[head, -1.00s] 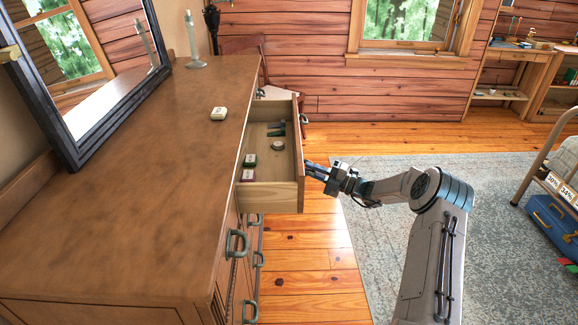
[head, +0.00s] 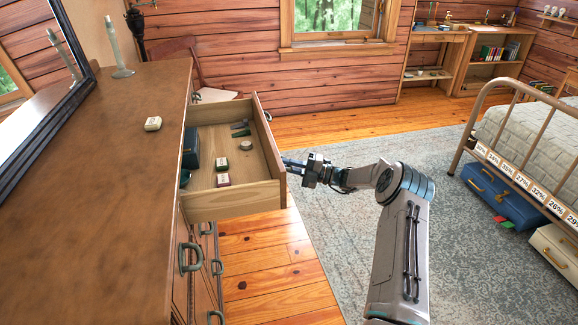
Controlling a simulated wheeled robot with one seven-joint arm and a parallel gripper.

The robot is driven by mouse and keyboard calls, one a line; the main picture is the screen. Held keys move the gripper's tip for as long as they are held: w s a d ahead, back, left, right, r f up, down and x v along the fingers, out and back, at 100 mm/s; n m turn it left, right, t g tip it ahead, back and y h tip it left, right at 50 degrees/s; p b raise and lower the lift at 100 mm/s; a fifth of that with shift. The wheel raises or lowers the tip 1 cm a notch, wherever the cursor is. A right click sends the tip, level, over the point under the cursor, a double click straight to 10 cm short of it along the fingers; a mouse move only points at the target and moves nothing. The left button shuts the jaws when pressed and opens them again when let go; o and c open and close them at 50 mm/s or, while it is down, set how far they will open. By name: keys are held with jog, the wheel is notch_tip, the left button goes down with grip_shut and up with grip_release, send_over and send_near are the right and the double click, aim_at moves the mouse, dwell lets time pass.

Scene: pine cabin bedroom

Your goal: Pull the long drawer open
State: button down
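The long drawer (head: 232,202) is pulled well out of the top of the brown dresser (head: 95,195), and its inside shows. In it lie a dark teal box (head: 191,148), several small boxes and a round tin (head: 246,146). One metal handle (head: 268,116) shows at the far end of its front. My gripper (head: 287,165) is at the outer side of the drawer front, towards the near end. Its fingertips are very small here and partly against the front, so I cannot tell if they hold a handle.
A small white box (head: 153,124) and a glass candlestick (head: 117,50) stand on the dresser top. A chair (head: 190,65) is behind the drawer. The rug (head: 330,235) and floor to the right are clear up to the bed (head: 500,110) with a blue case (head: 507,195) under it.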

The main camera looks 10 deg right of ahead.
jog(key=c, duration=1.7)
grip_release()
jog(key=shift+c, duration=0.2)
jog(key=shift+d, duration=0.1)
jog(key=v, duration=1.3)
jog(key=shift+s+d+f, duration=0.15)
jog(key=shift+d+f, duration=0.05)
jog(key=shift+d, duration=0.1)
jog(key=shift+a, duration=0.1)
